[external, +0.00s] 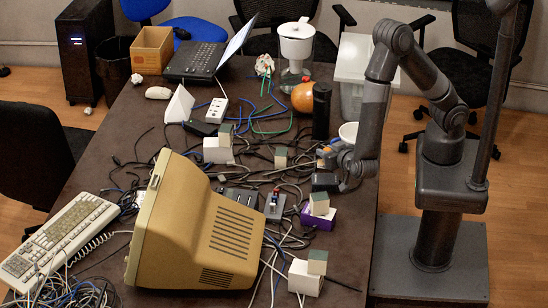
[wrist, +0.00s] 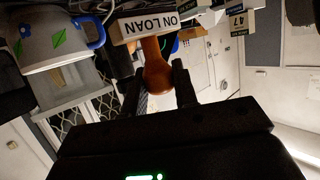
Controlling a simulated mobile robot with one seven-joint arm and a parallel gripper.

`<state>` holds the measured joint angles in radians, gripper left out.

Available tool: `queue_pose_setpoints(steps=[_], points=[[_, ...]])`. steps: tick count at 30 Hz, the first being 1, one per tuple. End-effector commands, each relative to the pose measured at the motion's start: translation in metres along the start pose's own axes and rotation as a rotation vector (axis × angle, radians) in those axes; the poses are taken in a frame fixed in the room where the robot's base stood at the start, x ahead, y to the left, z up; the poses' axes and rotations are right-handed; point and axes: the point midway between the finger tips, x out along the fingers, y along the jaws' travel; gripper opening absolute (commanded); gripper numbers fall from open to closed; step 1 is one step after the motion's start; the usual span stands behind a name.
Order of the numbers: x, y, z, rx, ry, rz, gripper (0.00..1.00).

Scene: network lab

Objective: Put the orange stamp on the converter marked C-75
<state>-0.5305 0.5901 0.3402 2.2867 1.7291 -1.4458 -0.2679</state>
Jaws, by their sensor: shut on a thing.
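My gripper (external: 330,158) is shut on the orange stamp (wrist: 156,72), holding it above the right part of the table. In the wrist view its orange handle is between my two dark fingers, and its pale block reads "ON LOAN", upside down. Small grey-green blocks stand about: on a white box (external: 225,134), among cables (external: 280,157), on a purple box (external: 319,203) and on a white box at the front (external: 317,262). In the wrist view a labelled block (wrist: 238,22) shows "47". I cannot read C-75 anywhere, so I cannot tell which is that converter.
A large beige monitor (external: 205,228) fills the front of the table (external: 350,240). Tangled cables cover the middle. A black cylinder (external: 321,110), an orange round thing (external: 303,97) and a white jug (external: 296,45) stand behind my gripper. A patterned mug (wrist: 55,38) shows in the wrist view.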

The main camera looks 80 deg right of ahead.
Motion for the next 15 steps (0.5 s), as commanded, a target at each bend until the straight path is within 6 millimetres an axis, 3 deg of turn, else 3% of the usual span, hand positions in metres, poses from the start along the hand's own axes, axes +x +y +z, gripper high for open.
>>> queue_pose_setpoints(steps=[15], points=[[0.012,-0.003,0.04,0.001,-0.001,0.0,0.03]])
